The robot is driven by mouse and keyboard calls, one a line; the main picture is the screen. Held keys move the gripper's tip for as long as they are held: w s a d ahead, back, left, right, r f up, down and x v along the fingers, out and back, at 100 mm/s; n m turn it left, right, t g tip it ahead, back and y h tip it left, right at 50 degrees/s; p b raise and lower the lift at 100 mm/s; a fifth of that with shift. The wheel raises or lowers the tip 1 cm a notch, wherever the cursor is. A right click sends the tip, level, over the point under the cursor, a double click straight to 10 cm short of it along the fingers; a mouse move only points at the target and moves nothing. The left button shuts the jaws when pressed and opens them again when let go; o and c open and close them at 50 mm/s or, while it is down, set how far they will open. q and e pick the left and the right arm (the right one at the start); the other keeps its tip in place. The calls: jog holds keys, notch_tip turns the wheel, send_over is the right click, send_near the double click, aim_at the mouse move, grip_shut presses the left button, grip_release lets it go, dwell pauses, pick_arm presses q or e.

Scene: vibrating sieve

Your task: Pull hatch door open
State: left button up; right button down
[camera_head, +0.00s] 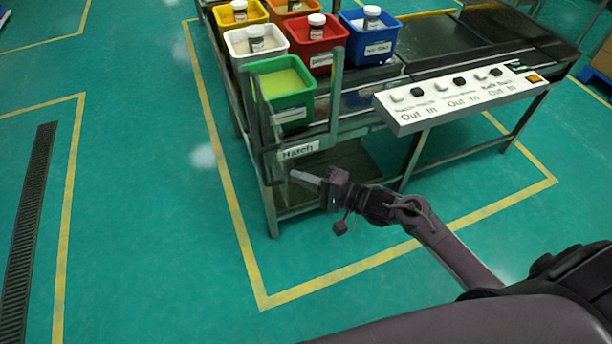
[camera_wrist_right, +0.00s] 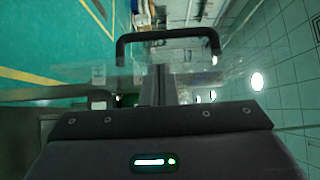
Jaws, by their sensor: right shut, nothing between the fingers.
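The hatch is marked by a white "Hatch" label (camera_head: 299,150) on the near end of the metal frame. A black U-shaped handle (camera_wrist_right: 168,36) shows in the right wrist view, in front of a faint clear panel (camera_wrist_right: 235,75). My right gripper (camera_head: 300,178) is just below the label in the head view, pointing left. It is shut and empty. In the wrist view its fingers (camera_wrist_right: 158,72) point at the space between the handle's two legs. I cannot tell whether they touch the handle. My left gripper is not in view.
A green bin (camera_head: 283,108) and several other coloured bins with jars stand on the frame above the hatch. A white button panel (camera_head: 460,97) juts out at the right. The green floor (camera_head: 150,210) to the left is clear.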

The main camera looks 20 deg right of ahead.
jog(key=a+m+t+h+p, duration=0.1)
jog(key=a+h+p, duration=0.1)
jog(key=a+p, duration=0.2)
jog(key=shift+s+a+m+t, duration=0.15)
jog(key=shift+a+m+t, duration=0.15)
jog(key=shift+a, duration=0.85)
